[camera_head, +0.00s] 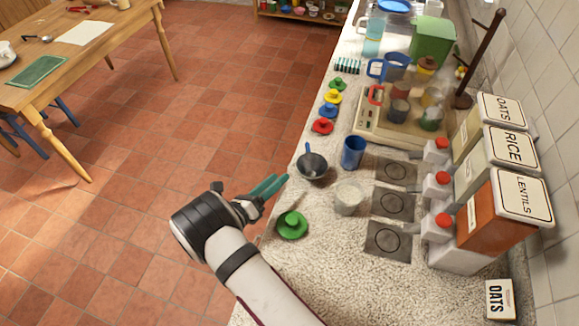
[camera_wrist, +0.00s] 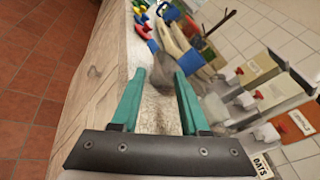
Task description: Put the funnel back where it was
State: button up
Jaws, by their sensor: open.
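I cannot tell for certain which thing is the funnel. Several coloured round pieces with raised middles, perhaps lids or upturned funnels, stand along the counter's left edge: a yellow one (camera_head: 333,97), a blue one (camera_head: 328,111), a red one (camera_head: 322,126) and a green one (camera_head: 291,226) nearer the front. A dark grey bowl-like thing (camera_head: 313,168) with a blue handle stands between the red and near green pieces. My gripper (camera_head: 277,181) is open and empty by the counter's left edge, left of the dark bowl. In the wrist view, its teal fingers (camera_wrist: 160,75) point towards that bowl.
A blue cup (camera_head: 353,152) and a pale jar (camera_head: 348,197) stand right of the bowl. Dark square pads (camera_head: 387,239) lie before dispensers labelled oats, rice and lentils (camera_head: 497,215). A wooden-framed tray (camera_head: 385,134) with jars stands behind. The front counter is mostly bare.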

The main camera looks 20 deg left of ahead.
jog(key=s+d+r+m+g+h, duration=0.2)
jog(key=s+d+r+m+g, duration=0.2)
jog(key=d+r+m+g, duration=0.55)
jog(key=s+d+r+m+g+h, duration=0.3)
jog(key=d+r+m+g, duration=0.15)
jog(key=d+m, duration=0.9)
jog(key=s+d+r+m+g+y, duration=0.2)
jog(key=s+d+m+y, duration=0.1)
jog(key=s+m, duration=0.35)
jog(key=s+d+r+m+g+y, duration=0.1)
jog(key=s+d+m+g+y, duration=0.15)
jog(key=s+m+y, duration=0.35)
jog(key=s+a+r+m+t+y, duration=0.1)
jog(key=s+a+m+t+y, duration=0.2)
jog(key=s+m, duration=0.5)
jog(key=shift+a+m+y, duration=0.4)
jog(key=shift+a+m, duration=0.15)
jog(key=shift+m, duration=0.2)
